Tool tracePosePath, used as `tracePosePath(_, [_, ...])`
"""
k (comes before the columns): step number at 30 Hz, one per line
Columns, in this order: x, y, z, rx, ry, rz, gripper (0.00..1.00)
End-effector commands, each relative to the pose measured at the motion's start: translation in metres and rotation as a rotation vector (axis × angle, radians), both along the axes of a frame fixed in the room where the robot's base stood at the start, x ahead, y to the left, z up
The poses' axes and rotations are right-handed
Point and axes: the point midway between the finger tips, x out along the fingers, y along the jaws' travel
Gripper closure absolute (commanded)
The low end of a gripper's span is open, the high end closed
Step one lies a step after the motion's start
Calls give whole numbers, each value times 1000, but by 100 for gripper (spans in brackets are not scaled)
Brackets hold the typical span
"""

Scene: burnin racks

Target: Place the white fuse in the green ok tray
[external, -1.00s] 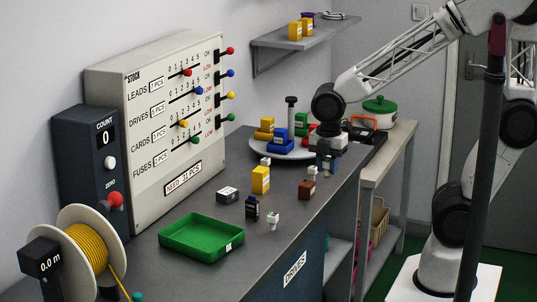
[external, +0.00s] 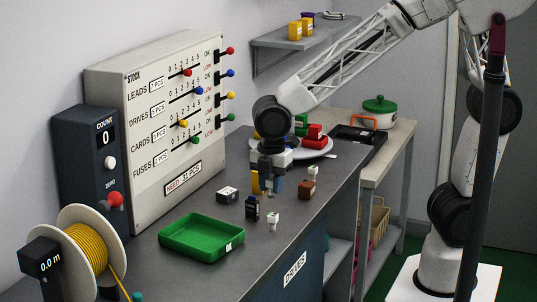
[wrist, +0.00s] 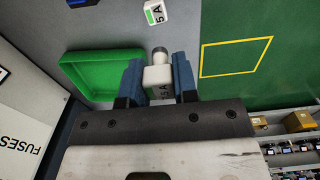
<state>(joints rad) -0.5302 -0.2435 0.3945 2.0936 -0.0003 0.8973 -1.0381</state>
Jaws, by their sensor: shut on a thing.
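My gripper (external: 269,188) is shut on a white fuse (wrist: 158,78), held between the blue fingers in the wrist view. The fuse has a grey cap and a partly hidden label; I cannot make it out in the external view. The gripper is above the dark bench, beyond the tray and to its right. The green tray (external: 202,238) lies on the bench front and looks empty; it also shows left of the fingers in the wrist view (wrist: 88,72). Other white fuses stand on the bench: one near the front edge (external: 273,220) and one further back (external: 313,172).
A black-blue drive (external: 252,208), a grey box (external: 227,195) and a brown block (external: 307,189) stand around the gripper. A yellow block (external: 255,182) is partly hidden behind it. The stock panel (external: 160,130) rises at left, and a yellow cable spool (external: 85,250) stands front left.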

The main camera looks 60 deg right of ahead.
Motion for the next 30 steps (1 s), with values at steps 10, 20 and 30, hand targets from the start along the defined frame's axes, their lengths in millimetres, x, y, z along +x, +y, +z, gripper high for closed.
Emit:
tracePosePath(10, [7,39,-23,-1,2,2,96])
tracePosePath(20, [7,39,-53,1,-1,2,96])
tracePosePath(30, [8,39,-54,0,-1,2,96])
